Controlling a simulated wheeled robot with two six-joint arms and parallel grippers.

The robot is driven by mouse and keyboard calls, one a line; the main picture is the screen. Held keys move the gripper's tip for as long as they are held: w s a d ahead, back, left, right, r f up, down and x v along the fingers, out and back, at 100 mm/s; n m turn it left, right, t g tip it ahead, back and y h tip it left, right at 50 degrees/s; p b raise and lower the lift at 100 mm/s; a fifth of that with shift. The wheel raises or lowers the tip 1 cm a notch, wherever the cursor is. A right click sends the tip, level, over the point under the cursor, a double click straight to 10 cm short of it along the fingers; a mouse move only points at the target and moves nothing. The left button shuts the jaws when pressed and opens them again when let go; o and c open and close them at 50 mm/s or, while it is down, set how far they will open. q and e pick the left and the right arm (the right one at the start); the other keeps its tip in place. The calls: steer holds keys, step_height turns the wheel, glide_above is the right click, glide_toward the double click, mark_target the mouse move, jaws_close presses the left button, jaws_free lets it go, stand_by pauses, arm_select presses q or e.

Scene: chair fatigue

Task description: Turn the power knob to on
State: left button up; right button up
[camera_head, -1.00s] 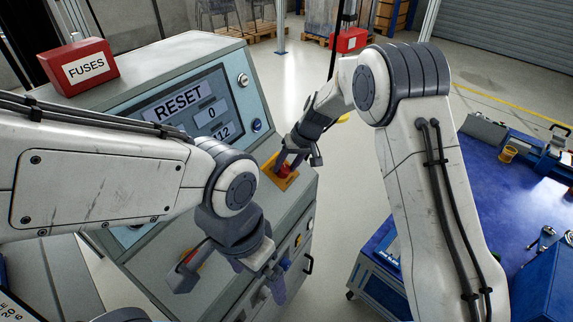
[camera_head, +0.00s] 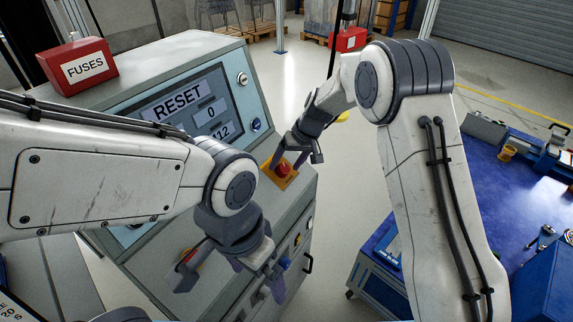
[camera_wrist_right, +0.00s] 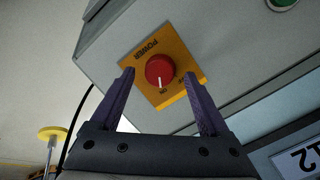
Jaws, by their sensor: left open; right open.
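The red power knob (camera_head: 284,169) sits on a yellow plate (camera_head: 293,180) at the console's right corner. In the right wrist view the knob (camera_wrist_right: 159,70) has a white line pointing at the ON mark, and the plate (camera_wrist_right: 150,48) reads POWER. My right gripper (camera_head: 287,161) is open and empty close above the knob. In its wrist view the gripper's fingers (camera_wrist_right: 160,76) lie to either side of the knob, with a gap on each side. My left gripper (camera_head: 231,285) is open in front of the console's lower front, holding nothing I can see.
The console (camera_head: 225,60) has a screen (camera_head: 190,105) showing RESET, partly hidden by my left arm. A red FUSES box (camera_head: 80,68) stands on its top left. A blue workbench (camera_head: 490,180) with tools is at right. Open floor (camera_head: 335,200) lies between them.

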steer(key=v, duration=0.9)
steer(key=shift+r+b, duration=0.35)
steer(key=shift+d, duration=0.1)
steer(key=s+a+r+n, duration=0.1)
steer(key=s+a+r, duration=0.25)
steer(key=s, duration=0.65)
steer(key=s+d+n+g+h+p, duration=0.1)
steer(key=s+d, duration=0.1)
steer(key=s, duration=1.1)
steer(key=s+d+n+g+h+p, duration=0.1)
steer(key=s+d+n+h, duration=0.1)
steer(key=s, duration=1.1)
steer(key=shift+d+f, duration=0.3)
steer(key=shift+d, duration=0.1)
